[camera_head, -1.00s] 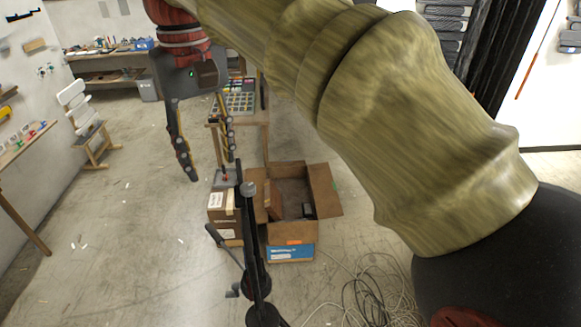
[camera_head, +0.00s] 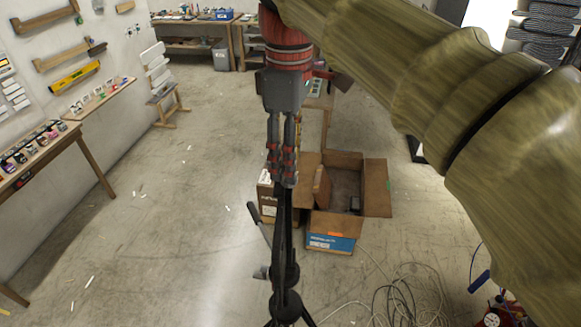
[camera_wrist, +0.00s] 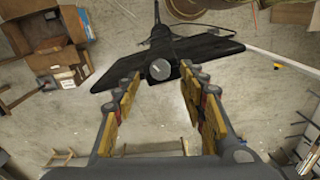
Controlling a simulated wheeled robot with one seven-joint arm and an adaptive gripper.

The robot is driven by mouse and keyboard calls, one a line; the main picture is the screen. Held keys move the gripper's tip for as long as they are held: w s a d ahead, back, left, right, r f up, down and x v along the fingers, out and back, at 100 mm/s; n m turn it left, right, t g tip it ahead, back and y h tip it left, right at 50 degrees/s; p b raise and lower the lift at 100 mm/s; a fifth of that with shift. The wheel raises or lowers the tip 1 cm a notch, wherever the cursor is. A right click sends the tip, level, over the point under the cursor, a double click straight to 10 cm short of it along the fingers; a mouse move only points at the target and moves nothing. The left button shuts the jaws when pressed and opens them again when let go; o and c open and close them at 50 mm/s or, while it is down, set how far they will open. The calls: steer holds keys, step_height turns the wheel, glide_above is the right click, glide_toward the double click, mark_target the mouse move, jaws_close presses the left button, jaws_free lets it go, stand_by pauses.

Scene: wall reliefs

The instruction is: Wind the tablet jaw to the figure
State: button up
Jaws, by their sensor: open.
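A black stand (camera_head: 284,245) rises at the bottom middle of the head view, with a crank-like side lever (camera_head: 259,224). In the wrist view its top is a dark flat jaw-like piece (camera_wrist: 205,50) with a grey round knob (camera_wrist: 159,69). My gripper (camera_head: 283,182) points down at the stand's top in the head view and hides part of it. In the wrist view my gripper (camera_wrist: 162,78) is open, its fingers either side of the knob's line of sight. I see no contact and cannot judge the remaining gap. I cannot make out a figure.
An open cardboard box (camera_head: 345,190) stands on the floor behind the stand. Loose cables (camera_head: 400,290) lie at the lower right. A wall bench (camera_head: 50,150) is at left and a workbench (camera_head: 195,45) at the back. The floor at left is mostly clear.

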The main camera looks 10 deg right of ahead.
steer(key=shift+a+f, duration=0.1)
steer(key=shift+f, duration=1.55)
steer(key=shift+c, duration=0.6)
jaws_close()
